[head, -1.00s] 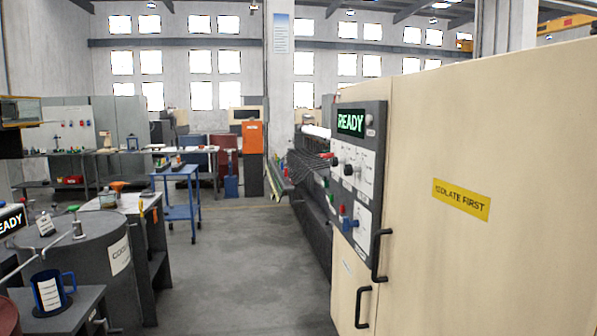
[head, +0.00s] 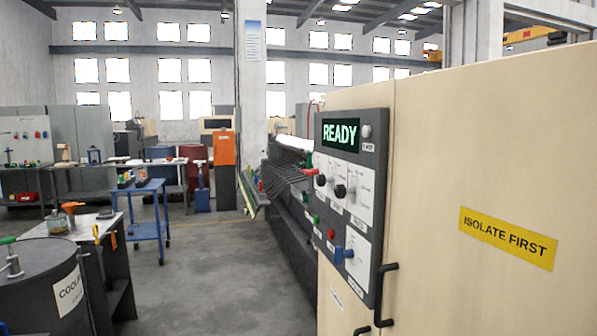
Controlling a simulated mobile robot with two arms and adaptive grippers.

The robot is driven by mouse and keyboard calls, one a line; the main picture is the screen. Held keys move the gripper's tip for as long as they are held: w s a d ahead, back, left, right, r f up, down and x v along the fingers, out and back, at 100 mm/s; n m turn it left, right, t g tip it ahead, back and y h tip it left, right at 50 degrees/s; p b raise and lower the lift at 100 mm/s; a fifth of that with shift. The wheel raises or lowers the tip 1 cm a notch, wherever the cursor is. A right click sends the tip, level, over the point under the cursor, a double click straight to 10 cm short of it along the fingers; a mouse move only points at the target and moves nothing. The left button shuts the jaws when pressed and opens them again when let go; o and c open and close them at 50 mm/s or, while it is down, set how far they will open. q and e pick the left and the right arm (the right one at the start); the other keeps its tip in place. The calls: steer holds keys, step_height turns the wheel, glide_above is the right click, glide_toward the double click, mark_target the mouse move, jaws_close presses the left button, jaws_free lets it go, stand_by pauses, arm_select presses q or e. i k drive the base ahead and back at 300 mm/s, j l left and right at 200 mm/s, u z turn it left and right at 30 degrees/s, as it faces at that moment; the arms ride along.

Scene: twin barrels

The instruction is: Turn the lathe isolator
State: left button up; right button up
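The lathe's control panel (head: 352,190) is on the cream cabinet at the right. Its screen (head: 340,133) reads READY in green. The isolator appears to be the blue handle (head: 343,254) on a white plate low on the panel; its label is too small to read surely. The handle seems to stick out toward the left, and its exact setting cannot be told. Black knobs (head: 340,191) and a red button (head: 331,233) sit above it. Neither of my grippers is in the head view.
A yellow ISOLATE FIRST sign (head: 508,238) and black door handles (head: 383,295) are on the cabinet (head: 450,150). A grey coolant drum (head: 40,290) and a bench stand at lower left. A blue cart (head: 150,229) stands beyond. The grey floor (head: 220,280) between is clear.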

mark_target(312, 172)
steer(key=i+j, duration=0.35)
steer(key=i+j+u, duration=0.1)
steer(key=i+j, duration=0.25)
steer(key=i, duration=0.15)
steer(key=i+j+u, duration=0.1)
steer(key=i+j, duration=0.2)
steer(key=i, duration=0.15)
